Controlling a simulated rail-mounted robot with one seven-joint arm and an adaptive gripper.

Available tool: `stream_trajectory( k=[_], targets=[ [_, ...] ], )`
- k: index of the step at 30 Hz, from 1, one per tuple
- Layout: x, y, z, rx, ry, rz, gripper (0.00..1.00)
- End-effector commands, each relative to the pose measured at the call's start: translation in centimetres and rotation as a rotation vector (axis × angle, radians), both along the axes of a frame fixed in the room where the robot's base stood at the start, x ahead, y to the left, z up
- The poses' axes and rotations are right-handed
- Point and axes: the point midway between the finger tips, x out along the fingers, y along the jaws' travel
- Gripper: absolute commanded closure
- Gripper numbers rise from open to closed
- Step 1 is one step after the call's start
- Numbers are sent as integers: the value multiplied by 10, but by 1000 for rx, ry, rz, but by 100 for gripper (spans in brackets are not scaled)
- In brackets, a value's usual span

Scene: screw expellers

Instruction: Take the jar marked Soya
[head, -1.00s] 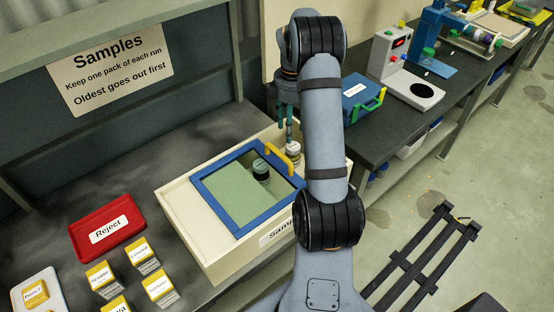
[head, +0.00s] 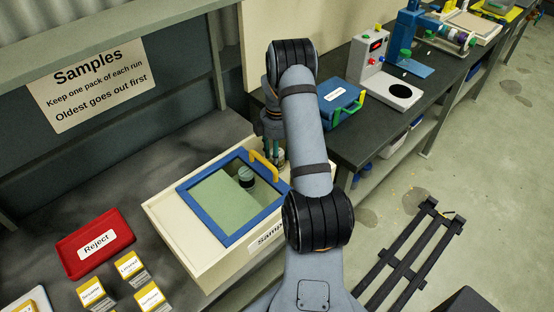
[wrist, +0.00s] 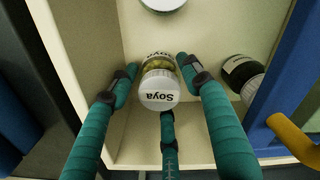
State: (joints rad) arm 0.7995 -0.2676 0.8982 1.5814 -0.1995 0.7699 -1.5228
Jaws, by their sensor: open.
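The jar marked Soya (wrist: 160,88) has a white lid with dark lettering, upside down in the wrist view, and yellowish contents. It stands inside the cream sample box (wrist: 217,38). My gripper (wrist: 158,76) has teal fingers, spread open around the jar: one at its left, one at its right, one at its near side. I cannot tell if any finger touches it. In the head view my gripper (head: 273,152) reaches down into the uncovered far right end of the box (head: 167,222); the Soya jar is hidden there.
The box's blue-framed clear lid (head: 211,211) has a yellow handle (head: 264,166). A red Reject tray (head: 95,243) and several yellow-labelled packs stand left.

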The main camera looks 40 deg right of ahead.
Motion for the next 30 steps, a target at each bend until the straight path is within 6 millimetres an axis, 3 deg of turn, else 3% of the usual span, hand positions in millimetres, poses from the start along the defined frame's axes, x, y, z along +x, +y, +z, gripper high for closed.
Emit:
stream_trajectory(
  k=[4,21,30],
  targets=[
    [1,0,0,-1,-1,0,53],
    [1,0,1,-1,-1,0,87],
    [1,0,2,-1,-1,0,88]
  ],
)
